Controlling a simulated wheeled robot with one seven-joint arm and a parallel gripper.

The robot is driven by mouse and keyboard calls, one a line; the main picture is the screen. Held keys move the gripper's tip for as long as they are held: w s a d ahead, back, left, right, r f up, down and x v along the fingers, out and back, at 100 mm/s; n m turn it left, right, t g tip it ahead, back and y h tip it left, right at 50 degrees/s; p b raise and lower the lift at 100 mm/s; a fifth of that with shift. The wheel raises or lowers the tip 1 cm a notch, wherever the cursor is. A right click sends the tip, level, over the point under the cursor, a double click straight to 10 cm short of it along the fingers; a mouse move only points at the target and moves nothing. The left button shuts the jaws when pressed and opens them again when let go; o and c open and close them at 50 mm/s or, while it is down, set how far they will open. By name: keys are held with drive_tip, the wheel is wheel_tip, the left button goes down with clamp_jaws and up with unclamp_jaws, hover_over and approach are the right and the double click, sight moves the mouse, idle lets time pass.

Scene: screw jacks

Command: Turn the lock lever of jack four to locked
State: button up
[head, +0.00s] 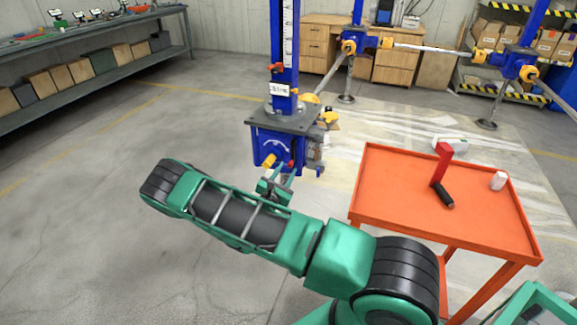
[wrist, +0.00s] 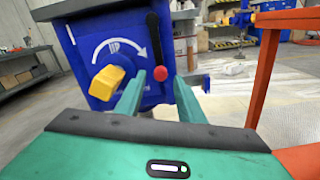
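A blue jack housing (head: 268,148) stands ahead of my gripper, with a white curved arrow and a yellow knob (wrist: 106,82) on its face. Right of the arrow, a black lever (wrist: 154,38) hangs almost straight down and ends in a red ball (wrist: 160,73). The red ball also shows in the head view (head: 291,165). My gripper (wrist: 159,80) is open, its two green fingers apart, with the red ball between the tips in the picture. I cannot tell whether they touch it. My gripper (head: 275,186) is near the housing's lower front. The jack's number is unreadable.
An orange cart (head: 400,205) stands close on the right, with a red crank with a black grip (head: 442,172) and a white container (head: 498,181) on top. Other blue jacks (head: 520,65) stand behind. A shelf (head: 90,78) lines the left wall. The left floor is clear.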

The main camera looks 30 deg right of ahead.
sight(291, 163)
drive_tip(key=x, duration=0.5)
drive_tip(key=shift+w+d, duration=0.2)
drive_tip(key=shift+d, duration=0.1)
